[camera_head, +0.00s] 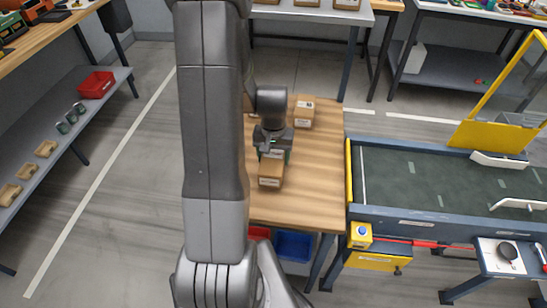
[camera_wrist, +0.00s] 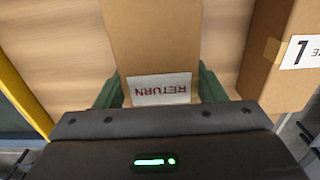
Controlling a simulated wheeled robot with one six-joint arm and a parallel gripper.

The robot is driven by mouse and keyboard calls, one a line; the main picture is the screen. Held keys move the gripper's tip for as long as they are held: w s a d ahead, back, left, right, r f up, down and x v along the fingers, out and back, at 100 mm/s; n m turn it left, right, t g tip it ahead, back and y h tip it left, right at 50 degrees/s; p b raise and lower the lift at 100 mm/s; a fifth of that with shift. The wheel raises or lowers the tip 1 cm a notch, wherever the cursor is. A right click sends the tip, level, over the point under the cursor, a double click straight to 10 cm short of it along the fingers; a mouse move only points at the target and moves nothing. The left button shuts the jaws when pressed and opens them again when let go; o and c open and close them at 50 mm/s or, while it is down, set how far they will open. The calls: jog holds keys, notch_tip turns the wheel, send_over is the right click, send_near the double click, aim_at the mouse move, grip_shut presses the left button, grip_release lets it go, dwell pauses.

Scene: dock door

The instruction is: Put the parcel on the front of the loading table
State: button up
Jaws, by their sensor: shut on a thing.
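My gripper (camera_head: 273,153) is over the wooden table (camera_head: 308,190) in the middle of the head view. It is shut on a brown cardboard parcel (camera_head: 270,176). In the wrist view this parcel (camera_wrist: 153,40) has a white label reading RETURN, upside down, and the green fingers are on its two sides. I cannot tell whether its underside touches the wood. A second brown box (camera_head: 304,113) stands farther back on the same table; a box with a numbered white label (camera_wrist: 285,55) is at the right of the wrist view. My arm hides the table's left part.
A dark-topped, blue-framed table (camera_head: 400,175) with a yellow edge adjoins on the right, its top mostly clear. A yellow frame (camera_head: 490,135) stands at its far side. Shelves with a red bin (camera_head: 96,84) are on the left. A blue bin (camera_head: 293,245) is under the wooden table.

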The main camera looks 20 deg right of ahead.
aim_at(273, 154)
jog(key=shift+f, duration=0.55)
jog(key=shift+f, duration=0.2)
jog(key=o, duration=1.2)
notch_tip(273, 154, up, 12)
jog(key=shift+r, duration=0.25)
